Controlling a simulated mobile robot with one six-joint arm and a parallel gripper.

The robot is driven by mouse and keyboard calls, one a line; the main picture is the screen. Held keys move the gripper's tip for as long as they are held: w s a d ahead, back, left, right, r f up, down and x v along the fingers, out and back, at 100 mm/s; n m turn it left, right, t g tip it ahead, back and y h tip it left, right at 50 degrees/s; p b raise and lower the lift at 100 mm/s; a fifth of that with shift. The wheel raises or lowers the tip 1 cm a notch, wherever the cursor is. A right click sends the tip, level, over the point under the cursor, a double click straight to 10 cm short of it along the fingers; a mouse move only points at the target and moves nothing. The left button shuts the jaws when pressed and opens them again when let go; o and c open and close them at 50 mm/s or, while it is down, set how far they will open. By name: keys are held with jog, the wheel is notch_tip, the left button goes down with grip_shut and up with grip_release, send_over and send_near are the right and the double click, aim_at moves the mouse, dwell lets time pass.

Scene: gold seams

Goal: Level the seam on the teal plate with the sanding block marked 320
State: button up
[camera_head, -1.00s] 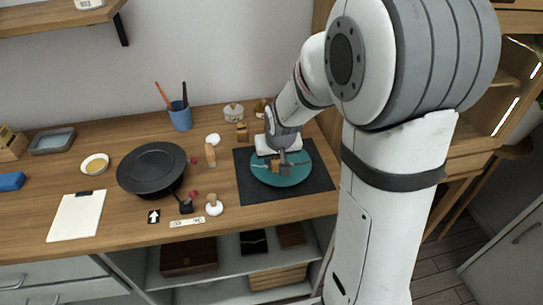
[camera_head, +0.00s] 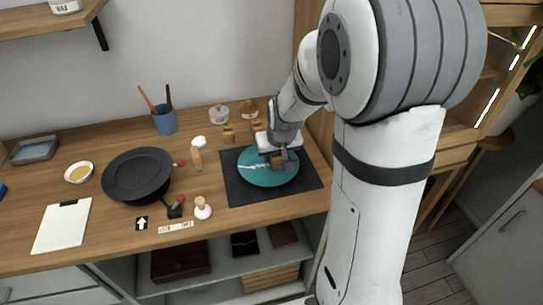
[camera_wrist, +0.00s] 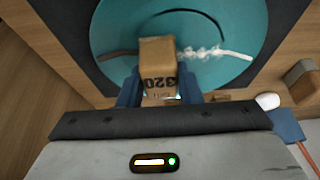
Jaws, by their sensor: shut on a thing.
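The teal plate (camera_head: 250,178) lies on a dark mat (camera_head: 238,194) at the right of the bench. Its seam (camera_wrist: 215,52) crosses it in the wrist view: pale, rough and crumbly right of the block, dark brown to the left. The pale stretch also shows in the head view (camera_head: 252,166). My gripper (camera_wrist: 158,88) is shut on the sanding block marked 320 (camera_wrist: 158,62), a tan block over the seam line. The block hides the middle of the seam. I cannot tell whether its underside touches the plate.
Two more tan blocks (camera_head: 228,135) (camera_head: 256,126) stand behind the mat. A blue cup (camera_head: 165,122) holds brushes at the back.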

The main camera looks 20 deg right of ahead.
jog(key=shift+s+d+b, duration=0.4)
jog(key=shift+s+d, duration=0.1)
jog(key=shift+d, duration=0.1)
jog(key=shift+w+d+f, duration=0.1)
jog(key=shift+w+f, duration=0.05)
jog(key=shift+w, duration=0.25)
jog(key=shift+s, duration=0.35)
jog(key=shift+w+b, duration=0.15)
jog(key=shift+b, duration=0.4)
